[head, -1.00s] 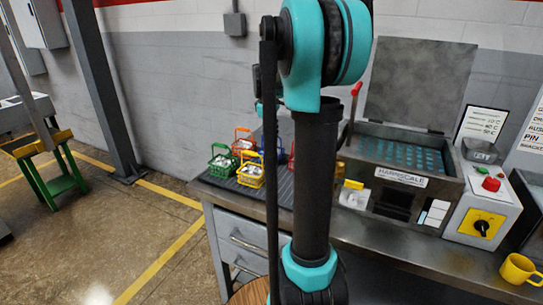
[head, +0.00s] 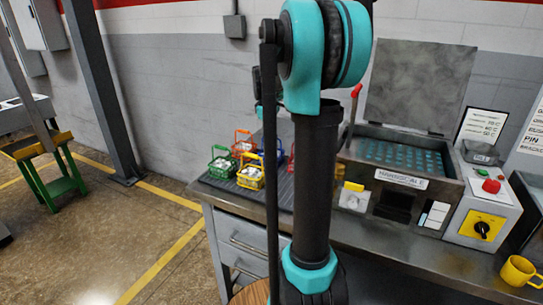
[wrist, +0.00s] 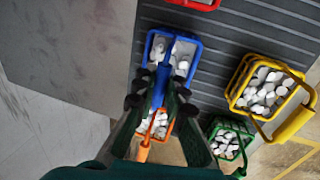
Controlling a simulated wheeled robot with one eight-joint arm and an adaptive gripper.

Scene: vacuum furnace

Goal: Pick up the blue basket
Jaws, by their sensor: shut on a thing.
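The blue basket (wrist: 188,40), filled with white pieces, is at the upper middle of the wrist view. My gripper (wrist: 160,101) is shut on its blue handle, which runs between the fingers. In the head view only a little blue (head: 281,156) shows among the baskets, mostly hidden by my arm. I cannot tell whether the basket is clear of the mat.
An orange basket (wrist: 165,130) sits close below the blue one, partly behind my fingers. A yellow basket (wrist: 239,87), a green basket (wrist: 212,126) and a red basket (wrist: 203,5) are near. The ribbed mat (wrist: 270,35) is bare at upper right. A furnace (head: 405,180) stands right.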

